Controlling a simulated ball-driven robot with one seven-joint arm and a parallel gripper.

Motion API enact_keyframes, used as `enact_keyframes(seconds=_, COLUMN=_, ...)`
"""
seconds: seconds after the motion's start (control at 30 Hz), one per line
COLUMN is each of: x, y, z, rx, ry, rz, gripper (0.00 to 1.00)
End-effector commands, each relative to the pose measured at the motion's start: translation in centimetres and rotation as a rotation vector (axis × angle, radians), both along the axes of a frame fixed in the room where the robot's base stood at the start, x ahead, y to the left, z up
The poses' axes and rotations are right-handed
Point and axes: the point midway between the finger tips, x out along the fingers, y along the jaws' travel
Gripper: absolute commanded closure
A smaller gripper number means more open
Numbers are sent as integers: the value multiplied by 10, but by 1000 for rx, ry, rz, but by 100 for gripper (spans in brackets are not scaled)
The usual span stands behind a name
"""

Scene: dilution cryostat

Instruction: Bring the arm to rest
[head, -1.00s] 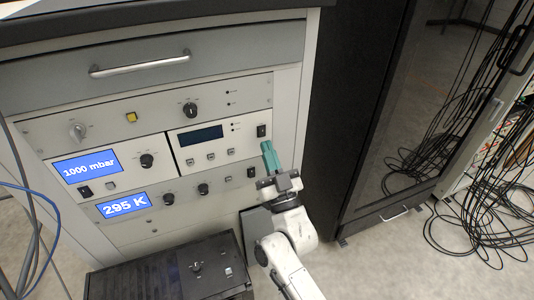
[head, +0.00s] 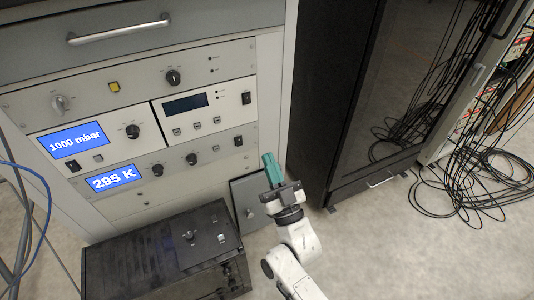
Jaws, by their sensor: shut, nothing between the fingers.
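My gripper (head: 269,160) shows in the head view right of centre, with teal fingers pointing up in the picture. It is shut and empty. My white arm (head: 301,240) reaches up from the bottom edge. The fingers show in front of the gap between the instrument cabinet and the dark cabinet, and appear apart from both.
The instrument panel (head: 150,194) has a 1000 mbar display (head: 74,140), a 295 K display (head: 114,178), knobs and switches. A black box (head: 130,262) stands below it. A dark glass-door cabinet (head: 345,100) is at right. Loose black cables (head: 470,192) lie on the floor.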

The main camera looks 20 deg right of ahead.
Motion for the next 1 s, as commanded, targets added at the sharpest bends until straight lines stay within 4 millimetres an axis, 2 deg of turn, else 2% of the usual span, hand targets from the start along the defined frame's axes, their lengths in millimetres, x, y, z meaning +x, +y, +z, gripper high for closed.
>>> enact_keyframes(seconds=0.63, x=0, y=0, z=-5, rx=-4, ry=36, rz=8, gripper=100)
enact_keyframes(seconds=0.77, x=4, y=1, z=-22, rx=-21, ry=177, rz=39, gripper=100)
enact_keyframes(seconds=0.87, x=2, y=2, z=-43, rx=-40, ry=340, rz=69, gripper=100)
enact_keyframes(seconds=1.0, x=-9, y=-1, z=-76, rx=-59, ry=583, rz=99, gripper=100)
